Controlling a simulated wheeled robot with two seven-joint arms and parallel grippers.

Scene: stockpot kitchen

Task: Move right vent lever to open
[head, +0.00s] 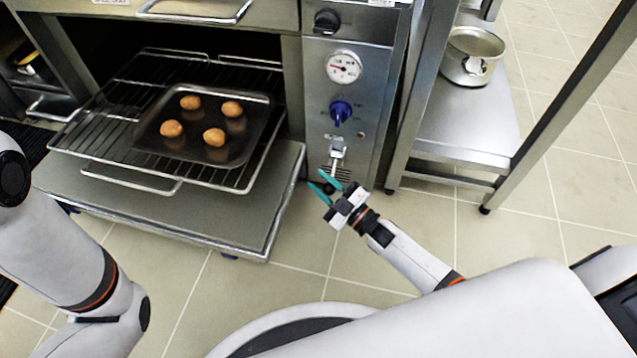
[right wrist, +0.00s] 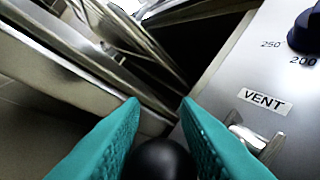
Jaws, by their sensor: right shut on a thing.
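The vent lever (head: 335,165) is on the lower part of the oven's control panel, below the blue knob. It has a metal stem that points down and ends in a black ball knob (right wrist: 158,160). My right gripper (head: 326,184) is at the lower end of the lever, its teal fingers on either side of the black knob. In the right wrist view the fingers are shut on the knob, and the VENT label (right wrist: 265,101) is just beyond them to the right. My left gripper is not in view; only part of my left arm shows at the left edge.
The oven is open, with a rack pulled out holding a tray (head: 262,112) of several brown buns. A blue knob (head: 341,112) and a dial gauge (head: 343,67) are above the lever. A steel shelf with a pot (head: 470,55) stands at right.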

